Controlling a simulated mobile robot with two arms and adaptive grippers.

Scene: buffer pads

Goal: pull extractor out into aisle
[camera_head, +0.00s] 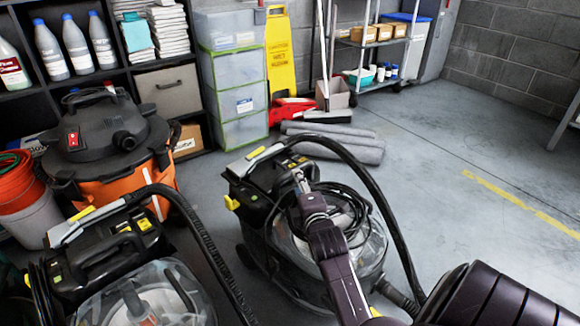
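A black carpet extractor (262,232) with a clear tank, yellow latches and a long black hose stands on the grey floor in the middle of the head view. A second, similar extractor (100,250) stands at the lower left, cut off by the frame edge. My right arm comes in from the lower right and reaches over the middle extractor. My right gripper (302,180) is at the top of that extractor, by its control panel and coiled cord. Its fingers are too small and overlapped to show whether they grip anything. My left gripper is out of view.
An orange and black shop vacuum (110,150) and stacked buckets (25,205) stand at the left. Rolled grey pads (335,145) lie behind the middle extractor. Clear bins (232,75), a yellow floor sign (280,50) and a wire cart (375,45) line the back. Open floor (460,130) lies right.

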